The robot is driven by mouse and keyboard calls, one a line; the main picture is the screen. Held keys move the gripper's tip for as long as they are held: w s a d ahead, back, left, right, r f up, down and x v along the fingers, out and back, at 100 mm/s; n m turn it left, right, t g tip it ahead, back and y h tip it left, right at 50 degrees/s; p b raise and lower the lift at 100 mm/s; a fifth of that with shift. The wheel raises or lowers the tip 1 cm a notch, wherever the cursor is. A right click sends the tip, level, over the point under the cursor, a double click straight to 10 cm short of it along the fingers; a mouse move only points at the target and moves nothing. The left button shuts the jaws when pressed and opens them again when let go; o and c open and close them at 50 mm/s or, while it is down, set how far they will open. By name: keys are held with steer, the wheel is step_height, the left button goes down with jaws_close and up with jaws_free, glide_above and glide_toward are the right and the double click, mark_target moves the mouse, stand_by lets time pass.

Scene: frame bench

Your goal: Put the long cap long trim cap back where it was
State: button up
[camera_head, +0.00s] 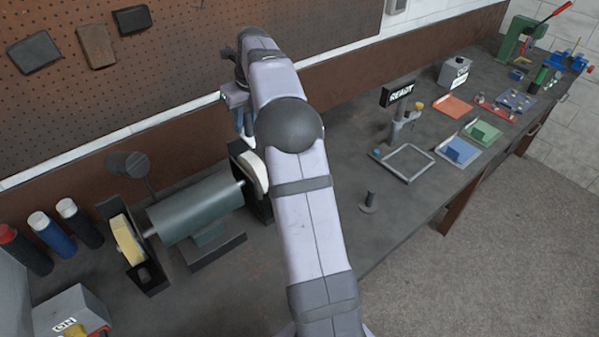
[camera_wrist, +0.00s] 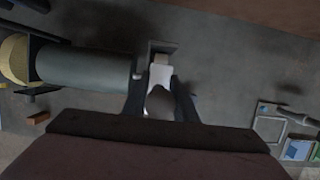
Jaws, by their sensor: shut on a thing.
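My gripper (camera_head: 244,137) hangs pointing down over the back of the bench, just behind the white wheel of the bench grinder in the head view. In the wrist view its two dark fingers (camera_wrist: 160,98) stand either side of a small, rounded dark grey piece, which I take to be the long trim cap (camera_wrist: 159,104). The gripper is shut on it, above the bench. Its full length and shape cannot be made out, and in the head view I cannot pick it out between the fingers.
The grinder (camera_head: 198,211) stands close by, with its white wheel (camera_head: 252,172) near the fingers. Bottles (camera_head: 52,234) stand at left. A square grey frame (camera_head: 404,163), a READY sign (camera_head: 398,94) and coloured trays (camera_head: 482,133) are at right. The brown back wall is close behind.

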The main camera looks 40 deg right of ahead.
steer(key=s+d+f+m+h+b, duration=0.1)
steer(key=s+d+f+m+b, duration=0.3)
steer(key=s+d, duration=0.5)
steer(key=s+d+f+m+h+b, duration=0.1)
steer(key=s+d+f+b, duration=0.1)
steer(key=s+d+b, duration=0.75)
steer(key=s+d+f+m+b, duration=0.2)
steer(key=s+d+f, duration=0.2)
steer(key=s+f, duration=0.4)
steer(key=s+a+f+n+y, duration=0.2)
steer(key=a+f+n, duration=0.3)
steer(key=f+n, duration=0.2)
steer(key=shift+s+a+f, duration=0.25)
steer(key=shift+s+f, duration=0.05)
steer(key=shift+f, duration=0.4)
